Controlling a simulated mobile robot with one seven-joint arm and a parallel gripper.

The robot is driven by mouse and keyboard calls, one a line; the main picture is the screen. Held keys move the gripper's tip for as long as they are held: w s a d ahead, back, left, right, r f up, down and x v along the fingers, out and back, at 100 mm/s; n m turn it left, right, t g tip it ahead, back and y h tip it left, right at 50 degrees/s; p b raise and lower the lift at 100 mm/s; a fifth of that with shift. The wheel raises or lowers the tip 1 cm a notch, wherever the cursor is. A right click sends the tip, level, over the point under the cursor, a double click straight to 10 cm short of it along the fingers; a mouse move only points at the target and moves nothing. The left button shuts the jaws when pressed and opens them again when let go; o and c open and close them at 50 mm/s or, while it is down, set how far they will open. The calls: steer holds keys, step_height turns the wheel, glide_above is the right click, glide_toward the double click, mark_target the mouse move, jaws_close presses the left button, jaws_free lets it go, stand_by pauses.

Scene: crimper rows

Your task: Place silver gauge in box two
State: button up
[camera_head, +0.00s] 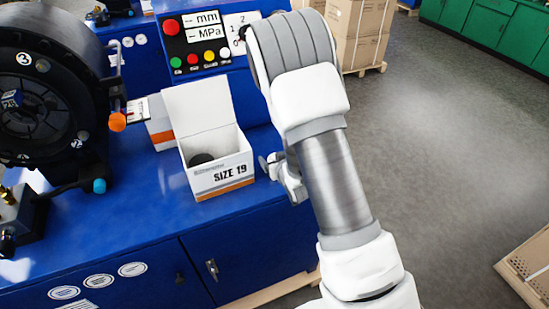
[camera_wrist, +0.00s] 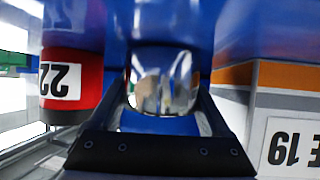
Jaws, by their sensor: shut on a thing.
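A shiny silver rounded thing (camera_wrist: 163,78), likely the silver gauge, sits between the fingers of my gripper (camera_wrist: 165,100) in the wrist view. The gripper is shut on it. In the head view my gripper (camera_head: 274,166) is low over the blue bench, just right of an open white box marked SIZE 19 (camera_head: 222,176). The arm partly hides the gripper. The box's lid stands up, and a dark round thing (camera_head: 202,158) lies inside. The box's side also shows upside down in the wrist view (camera_wrist: 292,145). No label names box two.
A second white and orange box (camera_head: 159,128) stands behind the open one. A large black crimper head (camera_head: 45,90) is at left on the blue bench (camera_head: 140,215). A control panel (camera_head: 197,45) stands behind. A red thing marked 22 (camera_wrist: 70,85) is left in the wrist view.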

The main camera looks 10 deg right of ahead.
steer(key=shift+f, duration=0.15)
steer(key=o, duration=1.4)
steer(key=shift+r, duration=0.25)
steer(key=p+v, duration=0.1)
steer(key=v, duration=0.8)
steer(key=shift+s+r, duration=0.15)
steer(key=shift+r, duration=0.05)
steer(key=shift+r+p, duration=0.1)
steer(key=shift+p, duration=0.9)
steer(key=p, duration=0.4)
steer(key=shift+s+r, duration=0.2)
steer(key=shift+s, duration=0.1)
